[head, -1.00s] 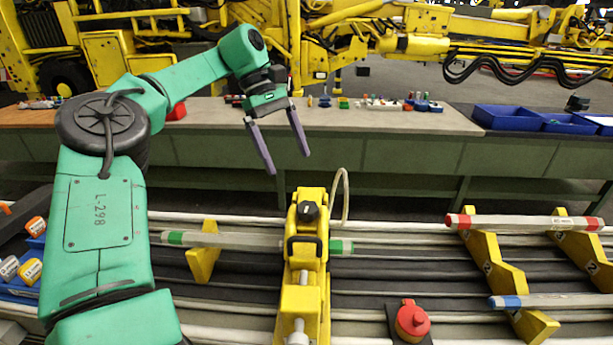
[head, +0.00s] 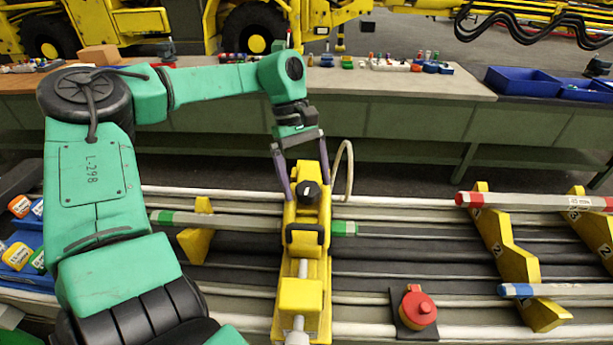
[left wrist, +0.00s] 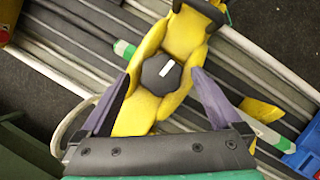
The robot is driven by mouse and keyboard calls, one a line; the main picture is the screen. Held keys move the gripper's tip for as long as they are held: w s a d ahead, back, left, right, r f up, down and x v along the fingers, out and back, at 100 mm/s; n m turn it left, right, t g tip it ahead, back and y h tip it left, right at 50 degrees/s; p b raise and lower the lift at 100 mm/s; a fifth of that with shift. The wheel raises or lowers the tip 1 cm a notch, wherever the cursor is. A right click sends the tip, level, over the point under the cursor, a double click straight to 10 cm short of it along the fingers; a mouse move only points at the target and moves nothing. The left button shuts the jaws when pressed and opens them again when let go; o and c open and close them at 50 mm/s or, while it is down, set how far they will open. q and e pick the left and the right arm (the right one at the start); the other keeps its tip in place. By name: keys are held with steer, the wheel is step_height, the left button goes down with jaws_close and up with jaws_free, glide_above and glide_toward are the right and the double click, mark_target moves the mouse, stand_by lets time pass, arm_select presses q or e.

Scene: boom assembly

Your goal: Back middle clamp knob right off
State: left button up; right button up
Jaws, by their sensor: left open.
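The yellow clamp (head: 303,262) stands in the middle of the rails, with a bar with green ends (head: 215,219) running through it. Its black knob (head: 308,193) with a white mark sits at the back of the clamp. In the left wrist view the knob (left wrist: 161,74) lies ahead of and between the fingers. My left gripper (head: 301,194) is open, its two purple fingers pointing down on either side of the clamp's back end near the knob. I cannot tell whether either finger touches it. It also shows in the left wrist view (left wrist: 157,93). My right gripper is not in view.
A red button (head: 416,308) on a dark plate sits right of the clamp. Yellow holders (head: 505,245) carry a red-ended bar (head: 530,202) and a blue-ended bar (head: 545,291) at right. A pale hose (head: 349,170) curves up beside the clamp. A workbench (head: 400,85) stands behind.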

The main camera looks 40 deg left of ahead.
arm_select(q)
steer(key=shift+s+d+f, duration=0.1)
steer(key=shift+s+d, duration=0.05)
steer(key=shift+d, duration=0.05)
steer(key=shift+a, duration=0.1)
steer(key=c, duration=1.4)
steer(key=shift+o, duration=0.2)
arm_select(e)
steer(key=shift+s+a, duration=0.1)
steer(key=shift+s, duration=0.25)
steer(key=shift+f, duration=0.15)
